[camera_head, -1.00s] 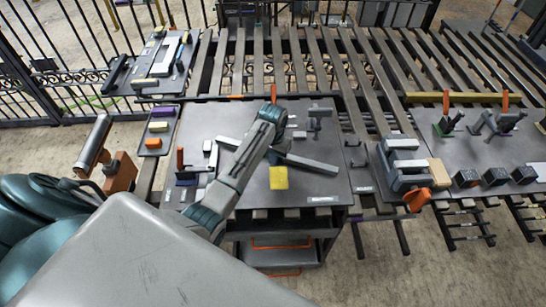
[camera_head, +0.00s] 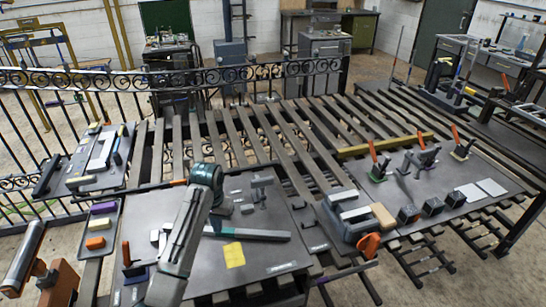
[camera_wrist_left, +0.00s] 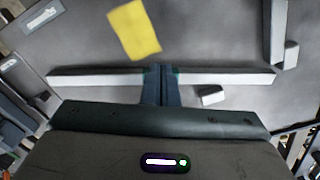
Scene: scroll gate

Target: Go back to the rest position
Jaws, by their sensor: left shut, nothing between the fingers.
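My left arm rises over the dark work table (camera_head: 262,205), and its wrist end hangs down behind the arm link in the head view. In the left wrist view my left gripper (camera_wrist_left: 159,72) is shut and empty. Its fingertips lie across the middle of a long grey bar (camera_head: 255,234), which also shows in the left wrist view (camera_wrist_left: 215,77); I cannot tell whether they touch it. A yellow sheet (camera_head: 233,254) lies on the table beside the bar. My right gripper is not in view.
A tray (camera_head: 107,208) with coloured blocks is left of the table. A grey clamp-like fixture (camera_head: 352,215) and an orange part (camera_head: 369,245) stand to the right. Slatted rails (camera_head: 270,130) and an iron fence (camera_head: 130,85) lie behind.

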